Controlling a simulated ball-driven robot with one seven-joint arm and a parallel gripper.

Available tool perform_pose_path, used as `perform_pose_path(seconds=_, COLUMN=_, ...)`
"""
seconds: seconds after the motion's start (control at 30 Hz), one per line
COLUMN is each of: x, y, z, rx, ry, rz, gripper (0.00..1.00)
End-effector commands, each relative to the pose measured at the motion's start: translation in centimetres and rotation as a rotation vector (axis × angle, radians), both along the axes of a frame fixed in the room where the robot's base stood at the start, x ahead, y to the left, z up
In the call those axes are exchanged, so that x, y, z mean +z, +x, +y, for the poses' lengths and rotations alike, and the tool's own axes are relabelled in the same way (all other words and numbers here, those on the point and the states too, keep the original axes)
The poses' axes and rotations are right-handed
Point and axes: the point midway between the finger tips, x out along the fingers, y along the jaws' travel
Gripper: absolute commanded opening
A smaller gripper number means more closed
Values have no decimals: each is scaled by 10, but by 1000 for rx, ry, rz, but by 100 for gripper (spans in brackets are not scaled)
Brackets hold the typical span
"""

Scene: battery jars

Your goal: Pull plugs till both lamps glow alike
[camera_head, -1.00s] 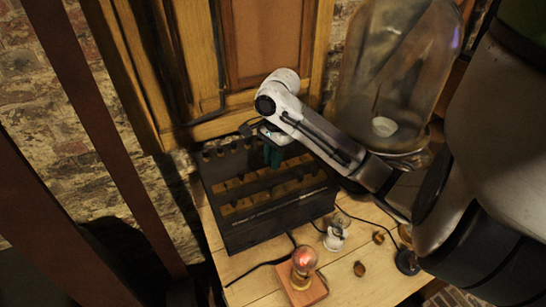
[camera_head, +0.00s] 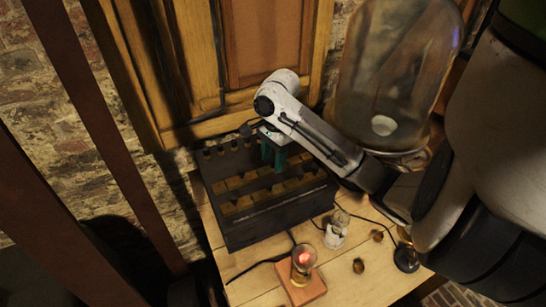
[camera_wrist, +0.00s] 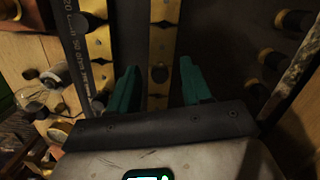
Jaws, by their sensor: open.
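A dark resistance box (camera_head: 268,225) with two rows of brass blocks (camera_head: 240,204) stands on the wooden table. My gripper (camera_head: 273,156) is over the box, its two teal fingers apart and pointing down. In the wrist view, my gripper (camera_wrist: 160,88) straddles a brass strip, with a dark round plug top or hole (camera_wrist: 160,74) between the fingers; I cannot tell which. Nothing is held. The front lamp (camera_head: 304,258), on a wooden block, glows red.
Dark knobs stand along the box's back edge, also in the wrist view (camera_wrist: 270,57). Small brown pieces (camera_head: 358,266) lie on the table (camera_head: 345,285). A large glass jar (camera_head: 390,80) stands behind my arm. Black wires cross the table.

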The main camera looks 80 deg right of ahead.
Motion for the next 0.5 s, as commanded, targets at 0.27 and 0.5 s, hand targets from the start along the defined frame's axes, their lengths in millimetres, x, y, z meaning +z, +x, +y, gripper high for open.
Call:
perform_pose_path(seconds=0.27, x=13, y=-1, z=-2, rx=1, ry=-4, rz=-1, gripper=49)
perform_pose_path(seconds=0.5, x=58, y=-4, z=-7, rx=2, ry=-6, rz=0, gripper=49)
